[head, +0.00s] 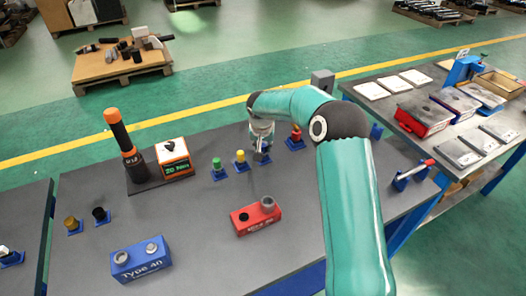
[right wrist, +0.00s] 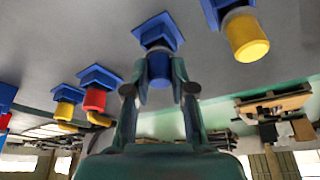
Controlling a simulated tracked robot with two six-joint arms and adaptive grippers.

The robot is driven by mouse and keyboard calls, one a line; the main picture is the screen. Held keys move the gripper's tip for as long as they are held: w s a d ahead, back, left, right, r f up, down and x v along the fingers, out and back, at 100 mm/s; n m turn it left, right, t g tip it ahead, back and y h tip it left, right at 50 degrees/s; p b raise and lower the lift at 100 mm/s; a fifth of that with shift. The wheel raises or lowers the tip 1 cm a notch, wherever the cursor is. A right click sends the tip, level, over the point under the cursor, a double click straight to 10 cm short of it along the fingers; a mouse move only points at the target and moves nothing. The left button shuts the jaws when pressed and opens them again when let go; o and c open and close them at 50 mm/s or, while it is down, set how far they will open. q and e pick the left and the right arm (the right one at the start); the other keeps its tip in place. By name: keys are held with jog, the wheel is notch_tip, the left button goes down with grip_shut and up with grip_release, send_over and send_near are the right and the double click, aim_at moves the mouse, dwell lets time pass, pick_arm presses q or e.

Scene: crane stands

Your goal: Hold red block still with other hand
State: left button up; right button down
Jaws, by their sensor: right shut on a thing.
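The red block (head: 262,222) lies on the grey table at the middle front, with a grey ring and a dark hole on top; no gripper touches it. My right gripper (head: 262,154) is behind it, over a row of small blue stands. In the right wrist view my right gripper (right wrist: 161,78) is shut on a blue cylinder (right wrist: 159,66) that sits at a blue stand (right wrist: 157,32). In the head view the cylinder is mostly hidden by the gripper. My left gripper is not in view.
A blue block (head: 140,262) marked "Type 40" lies at the front left. Green (head: 217,163), yellow (head: 240,157) and red (head: 296,133) pieces stand on blue stands beside my gripper. A black and orange tool (head: 122,135) stands at the back left. Bare table surrounds the red block.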

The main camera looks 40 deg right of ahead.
aim_at(263, 146)
jog(key=shift+r, duration=0.2)
jog(key=shift+r+p, duration=1.25)
jog(key=shift+r, duration=1)
jog(key=shift+r, duration=0.1)
